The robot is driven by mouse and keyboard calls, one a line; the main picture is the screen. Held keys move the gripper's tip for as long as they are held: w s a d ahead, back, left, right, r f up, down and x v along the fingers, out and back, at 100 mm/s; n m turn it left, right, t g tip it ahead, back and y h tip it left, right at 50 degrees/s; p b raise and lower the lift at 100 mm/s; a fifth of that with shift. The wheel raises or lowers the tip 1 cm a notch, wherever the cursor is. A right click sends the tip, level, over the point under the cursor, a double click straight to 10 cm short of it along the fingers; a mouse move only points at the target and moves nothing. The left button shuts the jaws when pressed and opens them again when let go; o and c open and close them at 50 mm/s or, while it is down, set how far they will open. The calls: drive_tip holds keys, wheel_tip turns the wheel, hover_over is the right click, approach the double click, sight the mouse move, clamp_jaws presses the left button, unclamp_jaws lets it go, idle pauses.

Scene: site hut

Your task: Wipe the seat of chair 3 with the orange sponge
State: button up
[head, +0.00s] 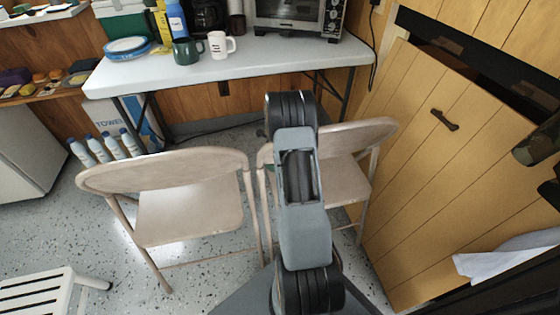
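Two beige metal folding chairs stand in front of the white table. The left chair (190,215) shows its seat bare and its backrest toward me. The right chair (345,183) is partly hidden behind my arm; part of its seat shows bare. I see no number on either, so I cannot tell which is chair 3. Small orange and yellowish items (40,78) lie on a wooden shelf at the far left; they are too small to tell whether one is the orange sponge. My arm rises in the middle of the picture, but my gripper does not show.
The white table (260,70) carries a green mug (187,50), a white mug (221,45), blue plates (128,48) and a toaster oven (298,14). Several bottles (113,146) stand at left. A slatted white stool (40,290) is at lower left. A wooden door (440,170) closes the right.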

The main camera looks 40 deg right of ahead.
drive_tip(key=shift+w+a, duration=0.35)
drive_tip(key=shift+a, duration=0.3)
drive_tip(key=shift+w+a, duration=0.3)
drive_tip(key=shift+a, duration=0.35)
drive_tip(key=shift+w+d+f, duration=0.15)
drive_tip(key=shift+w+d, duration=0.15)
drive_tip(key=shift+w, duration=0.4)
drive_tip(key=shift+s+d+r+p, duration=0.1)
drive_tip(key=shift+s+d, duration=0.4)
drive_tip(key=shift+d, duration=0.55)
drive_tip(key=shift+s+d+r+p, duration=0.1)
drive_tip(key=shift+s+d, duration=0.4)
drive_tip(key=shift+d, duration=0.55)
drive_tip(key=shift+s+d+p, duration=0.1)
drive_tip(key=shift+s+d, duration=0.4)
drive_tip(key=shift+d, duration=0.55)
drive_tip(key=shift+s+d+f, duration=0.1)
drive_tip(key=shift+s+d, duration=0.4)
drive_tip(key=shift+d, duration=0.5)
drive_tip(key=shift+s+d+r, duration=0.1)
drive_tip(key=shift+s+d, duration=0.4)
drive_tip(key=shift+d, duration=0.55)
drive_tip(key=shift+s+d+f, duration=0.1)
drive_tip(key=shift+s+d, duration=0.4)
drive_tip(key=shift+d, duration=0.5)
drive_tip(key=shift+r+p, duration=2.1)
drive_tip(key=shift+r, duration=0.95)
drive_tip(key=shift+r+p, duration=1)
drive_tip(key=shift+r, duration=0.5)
